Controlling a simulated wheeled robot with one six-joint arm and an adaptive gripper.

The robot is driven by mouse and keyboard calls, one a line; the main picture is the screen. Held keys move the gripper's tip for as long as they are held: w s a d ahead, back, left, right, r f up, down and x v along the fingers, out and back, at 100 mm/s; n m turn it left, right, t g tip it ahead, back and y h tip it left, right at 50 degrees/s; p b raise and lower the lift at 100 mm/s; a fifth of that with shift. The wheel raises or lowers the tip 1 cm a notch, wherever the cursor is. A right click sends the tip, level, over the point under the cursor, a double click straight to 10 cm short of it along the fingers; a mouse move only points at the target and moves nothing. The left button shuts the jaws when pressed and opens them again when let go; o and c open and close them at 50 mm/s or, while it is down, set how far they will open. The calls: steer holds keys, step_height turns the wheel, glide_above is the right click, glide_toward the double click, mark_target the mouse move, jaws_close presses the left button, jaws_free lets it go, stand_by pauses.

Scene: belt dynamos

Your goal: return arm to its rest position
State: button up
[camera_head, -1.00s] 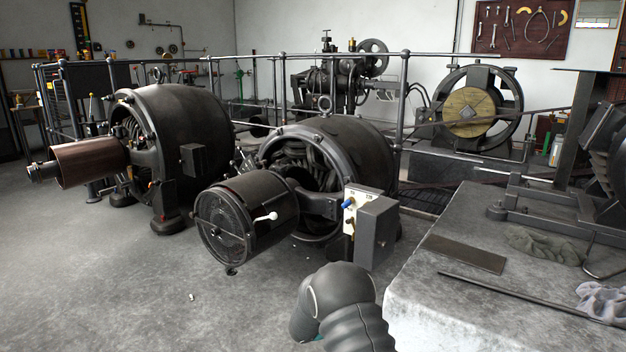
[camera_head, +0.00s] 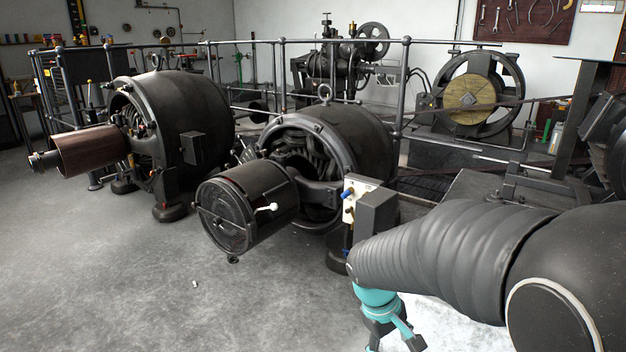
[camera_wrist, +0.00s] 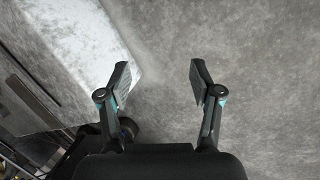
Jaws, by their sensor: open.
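My gripper (camera_wrist: 158,82) is open in the wrist view, with nothing between its two fingers. Bare grey floor and the corner of a pale stone block show beyond the fingertips. In the head view my arm reaches in from the lower right, and part of my gripper (camera_head: 392,335) hangs below its end, cut off by the bottom edge. The arm covers much of the pale block (camera_head: 440,325). The arm's end is in front of the nearer dynamo's switch box (camera_head: 377,218); the exact gap cannot be told.
The nearer dynamo (camera_head: 335,150) and the farther dynamo (camera_head: 185,130) stand on the floor at centre and left. A metal railing (camera_head: 300,42) runs behind them. A flywheel machine (camera_head: 478,98) stands at the back right.

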steer(key=s+r+m+t+y+p, duration=0.3)
steer(key=s+r+m+t+p, duration=0.1)
steer(key=s+r, duration=1)
step_height(320, 180, up, 4)
steer(key=shift+f+m+t, duration=0.25)
steer(key=shift+m+t, duration=0.45)
steer(key=shift+m, duration=0.1)
